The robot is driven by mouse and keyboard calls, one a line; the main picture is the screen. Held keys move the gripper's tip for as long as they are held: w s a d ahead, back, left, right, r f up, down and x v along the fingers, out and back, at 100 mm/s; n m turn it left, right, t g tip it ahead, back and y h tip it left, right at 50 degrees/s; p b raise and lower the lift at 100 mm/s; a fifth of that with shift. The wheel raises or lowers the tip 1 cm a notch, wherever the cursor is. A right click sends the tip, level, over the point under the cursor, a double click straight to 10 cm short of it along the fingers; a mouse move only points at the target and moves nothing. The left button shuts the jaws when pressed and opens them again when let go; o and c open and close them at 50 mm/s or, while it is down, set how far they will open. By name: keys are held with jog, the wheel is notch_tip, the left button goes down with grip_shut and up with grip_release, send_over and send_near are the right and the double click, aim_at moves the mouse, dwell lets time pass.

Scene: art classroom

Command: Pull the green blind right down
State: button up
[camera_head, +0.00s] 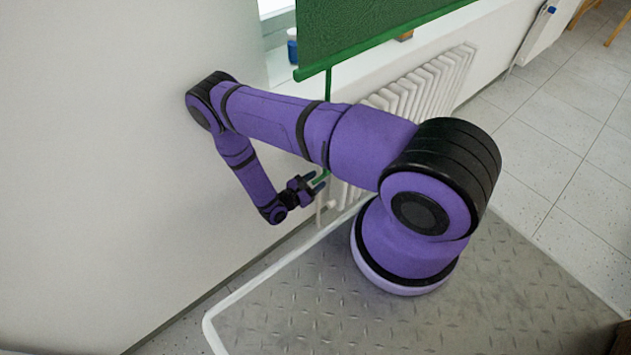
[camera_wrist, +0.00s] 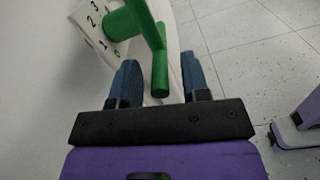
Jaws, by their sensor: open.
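The green blind (camera_head: 365,25) hangs over the window at the top of the head view, with a straight green bar along its lower edge. A thin green pull (camera_head: 328,82) hangs from that bar and passes behind my arm. A green handle (camera_head: 321,178) shows by my gripper (camera_head: 316,182), below the arm. In the wrist view, a green bar (camera_wrist: 158,62) lies between the two blue fingers of my gripper (camera_wrist: 160,66). The fingers are open, with a gap visible on each side of the bar. A thicker green cylinder (camera_wrist: 118,24) joins it at the upper left.
A white plate with numbers (camera_wrist: 92,22) is behind the green cylinder. A white radiator (camera_head: 437,82) stands under the sill, close to my gripper and arm. A blue bottle (camera_head: 292,46) stands on the sill. The plain wall (camera_head: 90,150) is at left; tiled floor (camera_head: 565,150) is open at right.

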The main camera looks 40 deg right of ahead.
grip_shut()
notch_tip(320, 180, down, 9)
dwell(0.5)
grip_release()
jog(key=shift+a, duration=0.1)
jog(key=a, duration=1)
jog(key=shift+s+a, duration=0.2)
jog(key=shift+a, duration=0.15)
jog(key=shift+s, duration=0.1)
